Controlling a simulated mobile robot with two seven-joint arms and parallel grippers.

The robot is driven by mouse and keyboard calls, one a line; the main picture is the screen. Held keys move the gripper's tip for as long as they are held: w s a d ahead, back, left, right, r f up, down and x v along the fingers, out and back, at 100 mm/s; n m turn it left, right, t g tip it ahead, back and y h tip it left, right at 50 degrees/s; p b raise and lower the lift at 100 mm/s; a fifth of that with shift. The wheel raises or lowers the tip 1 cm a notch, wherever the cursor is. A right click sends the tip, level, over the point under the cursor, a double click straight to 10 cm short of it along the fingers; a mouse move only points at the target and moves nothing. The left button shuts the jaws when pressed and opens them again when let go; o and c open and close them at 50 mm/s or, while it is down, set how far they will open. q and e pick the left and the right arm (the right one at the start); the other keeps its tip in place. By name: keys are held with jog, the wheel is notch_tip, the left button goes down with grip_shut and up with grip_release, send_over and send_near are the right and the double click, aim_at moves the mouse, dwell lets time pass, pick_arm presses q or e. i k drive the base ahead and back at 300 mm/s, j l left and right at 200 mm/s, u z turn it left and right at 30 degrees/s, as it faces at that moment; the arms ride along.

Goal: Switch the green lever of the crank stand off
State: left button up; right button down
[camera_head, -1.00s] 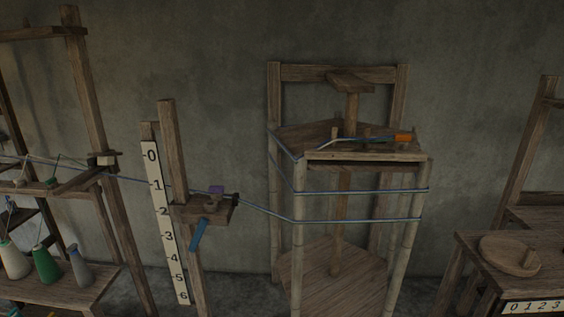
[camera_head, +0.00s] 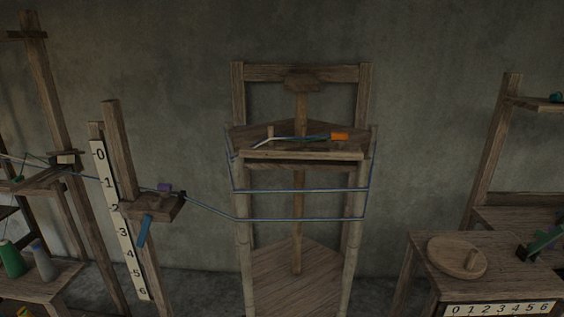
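A low wooden stand (camera_head: 425,262) at the right carries a round wooden disc (camera_head: 455,257) with a short upright peg and a number strip (camera_head: 500,309) on its front edge. A green lever-like part (camera_head: 543,241) on a dark mount shows at the right edge of the picture. It slants up to the right and is partly cut off, so I cannot tell its setting. I cannot be sure that this stand is the crank stand. Neither of my grippers is in view.
A tall wooden frame (camera_head: 239,205) wound with blue thread stands in the middle. A post with a number scale (camera_head: 117,210) and a small shelf (camera_head: 152,207) stands left of it. Spools (camera_head: 12,259) sit on a bench at the far left. A shelf (camera_head: 535,104) is at upper right.

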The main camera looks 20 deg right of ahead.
aim_at(558, 231)
jog(key=k+l, duration=0.1)
jog(key=l, duration=0.4)
jog(key=k+l, duration=0.1)
jog(key=l, duration=0.4)
jog(key=k+l+z, duration=0.1)
jog(key=l, duration=0.4)
jog(key=k+l, duration=0.1)
jog(key=l, duration=0.4)
jog(key=k+l, duration=0.1)
jog(key=l, duration=0.4)
jog(key=l+z, duration=0.1)
jog(key=l, duration=1.6)
jog(key=k+l+z, duration=0.1)
jog(key=z, duration=0.35)
